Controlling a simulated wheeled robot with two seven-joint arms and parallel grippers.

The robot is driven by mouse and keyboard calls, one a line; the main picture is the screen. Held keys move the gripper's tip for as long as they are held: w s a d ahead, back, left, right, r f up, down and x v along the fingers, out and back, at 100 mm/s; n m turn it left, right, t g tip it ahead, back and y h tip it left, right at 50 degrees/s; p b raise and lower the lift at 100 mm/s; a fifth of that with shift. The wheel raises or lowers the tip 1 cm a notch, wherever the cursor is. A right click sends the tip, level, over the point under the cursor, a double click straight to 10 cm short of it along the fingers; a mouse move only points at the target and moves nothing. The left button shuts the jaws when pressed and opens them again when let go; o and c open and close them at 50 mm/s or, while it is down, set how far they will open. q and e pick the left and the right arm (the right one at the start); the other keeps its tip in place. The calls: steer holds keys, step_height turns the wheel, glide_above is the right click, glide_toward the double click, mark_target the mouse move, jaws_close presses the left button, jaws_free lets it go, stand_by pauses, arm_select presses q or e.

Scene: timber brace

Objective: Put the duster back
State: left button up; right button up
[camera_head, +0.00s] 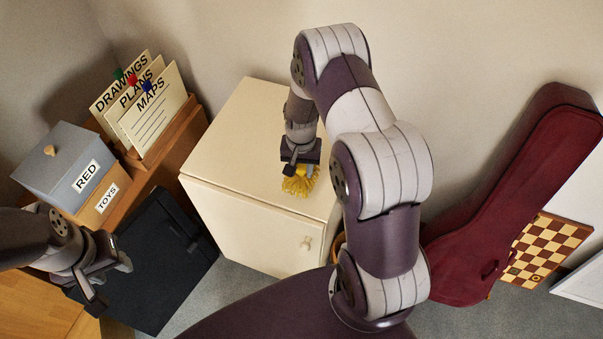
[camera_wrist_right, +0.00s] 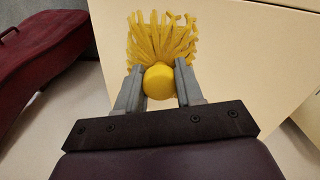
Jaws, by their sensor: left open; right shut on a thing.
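The yellow duster (camera_head: 299,183) is in my right gripper (camera_head: 300,166), at the cream cabinet's top near its front edge. In the right wrist view my right gripper (camera_wrist_right: 158,88) is shut on the duster's round yellow knob, and its yellow strands (camera_wrist_right: 162,38) fan out beyond the fingers. I cannot tell whether the strands touch the cabinet top. My left gripper (camera_head: 108,279) is open and empty at the lower left, in front of the black panel.
The cream cabinet (camera_head: 235,130) has a clear top. A blue-grey box marked RED (camera_head: 65,165), a TOYS box (camera_head: 103,203) and a file holder (camera_head: 170,135) stand left. A dark red instrument case (camera_head: 500,200) and chessboard (camera_head: 545,250) lean right. A black panel (camera_head: 155,265) stands left of the cabinet.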

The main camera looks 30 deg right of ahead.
mark_target(300, 176)
steer(key=shift+w+f, duration=0.25)
steer(key=shift+f, duration=0.05)
step_height(300, 176, down, 3)
steer(key=shift+a+r+p, duration=0.1)
steer(key=shift+p, duration=0.4)
steer(key=shift+f, duration=0.5)
steer(key=shift+f, duration=0.15)
steer(key=o, duration=1.1)
